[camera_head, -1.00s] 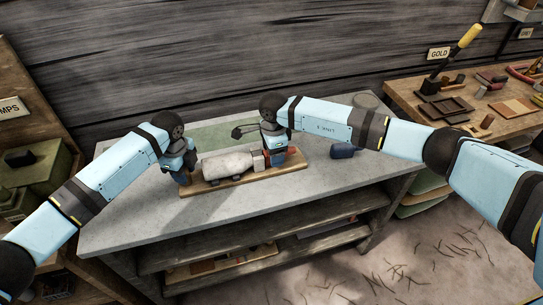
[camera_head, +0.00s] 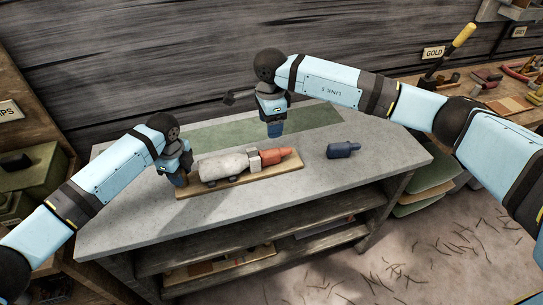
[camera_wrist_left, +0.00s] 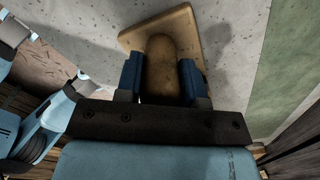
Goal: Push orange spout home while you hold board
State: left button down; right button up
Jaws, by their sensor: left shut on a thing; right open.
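The tan board (camera_head: 262,177) lies on the grey bench top, with a pale rounded body (camera_head: 224,165) and a light grey collar block (camera_head: 254,160) on it. The orange spout (camera_head: 279,156) lies at the right end, against or very near the collar; I cannot tell whether a gap is left. My left gripper (camera_head: 179,180) is at the board's left end. In the left wrist view its fingers (camera_wrist_left: 159,82) are shut on a rounded tan grip (camera_wrist_left: 160,52) on the board (camera_wrist_left: 184,25). My right gripper (camera_head: 275,134) is open and empty, behind and above the spout, apart from it.
A dark blue bottle-like part (camera_head: 343,149) lies on the bench (camera_head: 345,180) to the right of the board. A flat green mat (camera_head: 225,135) lies behind. The bench's front right is clear. A side table with a GOLD sign (camera_head: 433,53) stands at the right.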

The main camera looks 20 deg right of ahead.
pick_arm(q)
jog(key=c, duration=0.7)
grip_release()
jog(key=shift+o, duration=0.7)
jog(key=o, duration=0.6)
jog(key=shift+c, duration=0.2)
jog(key=shift+r+p, duration=1.5)
jog(key=shift+p, duration=0.4)
